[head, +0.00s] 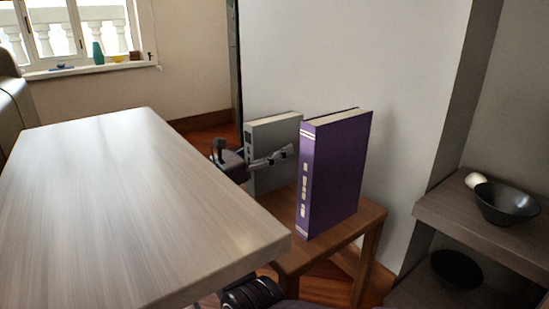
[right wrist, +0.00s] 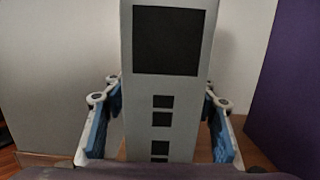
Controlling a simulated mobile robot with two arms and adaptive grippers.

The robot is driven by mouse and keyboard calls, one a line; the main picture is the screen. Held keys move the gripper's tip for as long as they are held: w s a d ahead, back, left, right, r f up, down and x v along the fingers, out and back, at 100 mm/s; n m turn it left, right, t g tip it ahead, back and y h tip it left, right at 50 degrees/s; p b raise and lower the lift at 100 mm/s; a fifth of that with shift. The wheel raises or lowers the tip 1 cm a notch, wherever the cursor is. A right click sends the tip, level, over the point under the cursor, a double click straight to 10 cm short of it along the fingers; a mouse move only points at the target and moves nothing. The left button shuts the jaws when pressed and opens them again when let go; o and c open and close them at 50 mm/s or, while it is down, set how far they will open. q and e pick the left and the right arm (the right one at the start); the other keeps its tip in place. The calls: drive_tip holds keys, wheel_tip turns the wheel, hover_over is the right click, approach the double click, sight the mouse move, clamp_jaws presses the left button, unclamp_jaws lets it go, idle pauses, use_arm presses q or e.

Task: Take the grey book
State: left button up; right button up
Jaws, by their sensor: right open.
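The grey book (head: 279,131) stands upright on a small wooden table (head: 338,243), behind and left of a purple book. My right gripper (head: 253,157) is at its spine and hides part of it in the head view. In the right wrist view the grey book's spine (right wrist: 164,88), with dark squares on it, stands between the two blue-padded fingers. The fingers are open, one on each side, with a visible gap at the left finger. I cannot tell whether the right finger touches. My left gripper is not in view.
The purple book (head: 337,172) stands upright close to the right of the grey one. A large wooden table (head: 130,205) fills the left. A white wall (head: 345,60) is behind the books. Shelves at right hold a dark bowl (head: 505,203).

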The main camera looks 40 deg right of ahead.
clamp_jaws()
idle(0.3)
drive_tip(key=shift+r, duration=0.2)
